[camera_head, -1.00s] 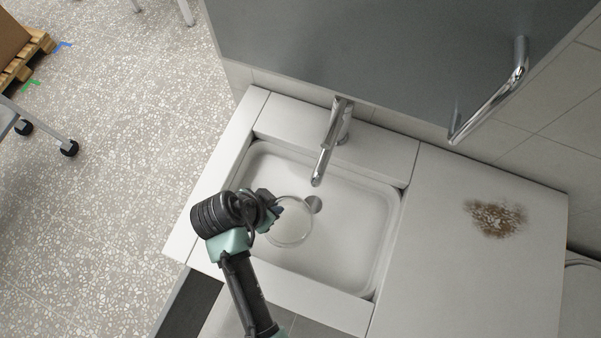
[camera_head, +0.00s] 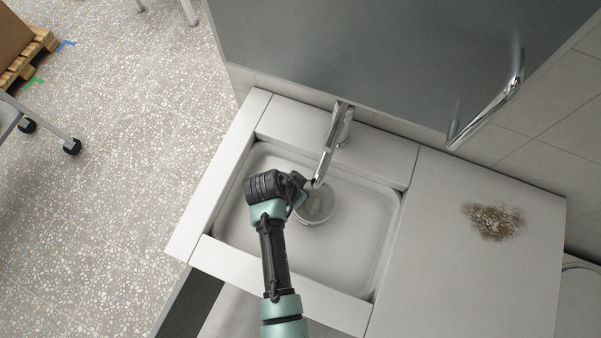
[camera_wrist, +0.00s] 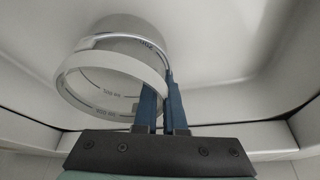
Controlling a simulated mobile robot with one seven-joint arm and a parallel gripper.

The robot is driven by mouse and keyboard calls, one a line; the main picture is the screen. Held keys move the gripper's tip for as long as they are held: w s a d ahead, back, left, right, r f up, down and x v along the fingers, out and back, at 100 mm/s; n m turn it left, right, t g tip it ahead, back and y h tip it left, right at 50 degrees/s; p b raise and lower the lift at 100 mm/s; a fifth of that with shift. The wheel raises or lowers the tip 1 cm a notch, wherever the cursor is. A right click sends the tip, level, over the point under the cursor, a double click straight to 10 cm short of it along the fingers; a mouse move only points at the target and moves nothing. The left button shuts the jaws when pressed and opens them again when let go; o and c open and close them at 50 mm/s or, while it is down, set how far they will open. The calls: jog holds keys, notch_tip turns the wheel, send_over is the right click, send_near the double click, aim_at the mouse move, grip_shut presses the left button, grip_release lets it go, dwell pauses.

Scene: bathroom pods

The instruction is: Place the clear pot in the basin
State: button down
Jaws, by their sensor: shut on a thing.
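The clear pot (camera_head: 317,207) is a round see-through vessel with a pale rim. It is over or in the white basin (camera_head: 352,262), below the faucet's tip in the head view; I cannot tell whether it touches the basin floor. In the wrist view the pot (camera_wrist: 112,72) shows its rim band and dark measuring marks. My gripper (camera_head: 300,195) is shut on the pot's wall at its left side. The blue fingers (camera_wrist: 165,105) pinch the wall in the wrist view. The drain is hidden behind the pot and gripper.
A chrome faucet (camera_head: 331,150) reaches over the basin close to my gripper. A grey cabinet with a chrome handle (camera_head: 487,112) overhangs the back. The white counter (camera_head: 450,270) at right carries a brown stain (camera_head: 493,221). The basin's right part is clear.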

jog(key=c, duration=1)
grip_release()
jog(key=v, duration=1.2)
jog(key=shift+p, duration=0.45)
